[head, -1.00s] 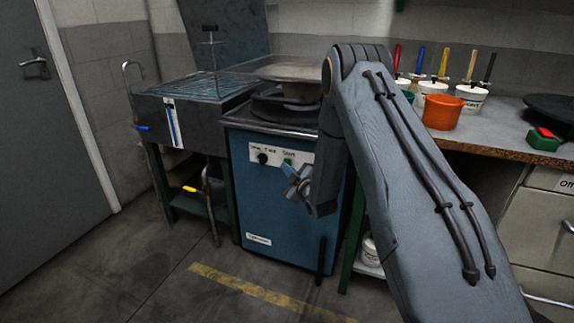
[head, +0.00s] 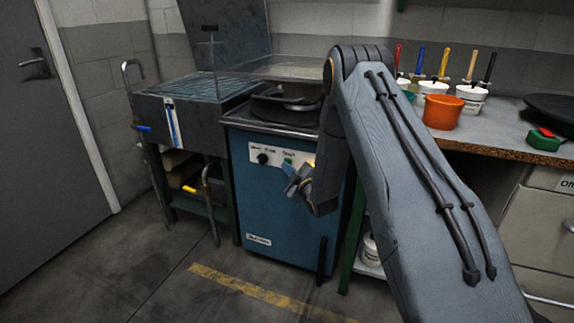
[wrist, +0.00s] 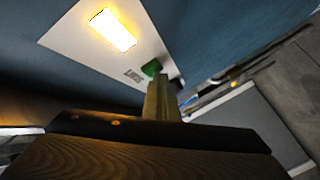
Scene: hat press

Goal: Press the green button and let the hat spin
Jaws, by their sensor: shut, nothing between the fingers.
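The green button (head: 288,160) sits on the white panel of the blue machine (head: 275,215). It also shows in the wrist view (wrist: 151,67), just beyond my fingertips. My gripper (head: 291,188) is shut and empty in front of the panel. In the wrist view its closed fingertips (wrist: 161,84) overlap the button's lower edge; I cannot tell if they touch. A panel light (wrist: 112,30) beside the button glows yellow-white.
A dark sink unit (head: 190,112) stands left of the machine. The workbench (head: 490,115) at right holds an orange pot (head: 442,112), white tubs with brushes, and a green box with a red button (head: 544,140). Open floor lies in front, with a yellow stripe (head: 250,290).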

